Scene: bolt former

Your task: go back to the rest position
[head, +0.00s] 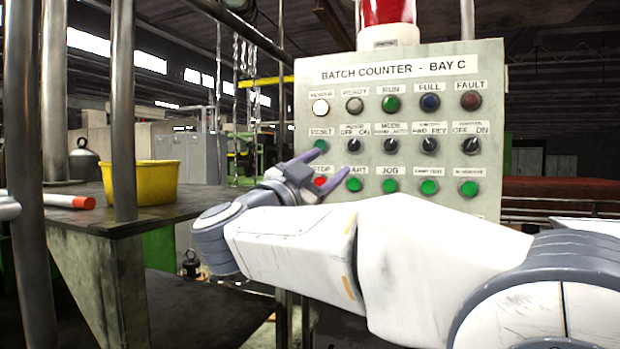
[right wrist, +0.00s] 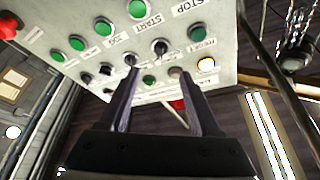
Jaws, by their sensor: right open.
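My right gripper (head: 333,160) is open and empty in front of the left side of the grey control panel (head: 420,65), marked BATCH COUNTER - BAY C. Its purple fingers overlap the area between the green RESET button (head: 320,145) and the START button (head: 354,184). The red STOP button (head: 320,182) is partly hidden behind the gripper. In the right wrist view both fingers (right wrist: 158,72) are spread, with the panel face (right wrist: 110,15) beyond them. I cannot tell if a fingertip touches the panel. My left gripper is not in view.
A red beacon (head: 386,12) tops the panel, and its white lamp (head: 320,106) looks lit. At left, a yellow tub (head: 152,182) stands on a metal table (head: 130,232) behind upright posts (head: 122,110). A red-tipped white cylinder (head: 68,202) lies nearby. Chains (head: 245,60) hang behind.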

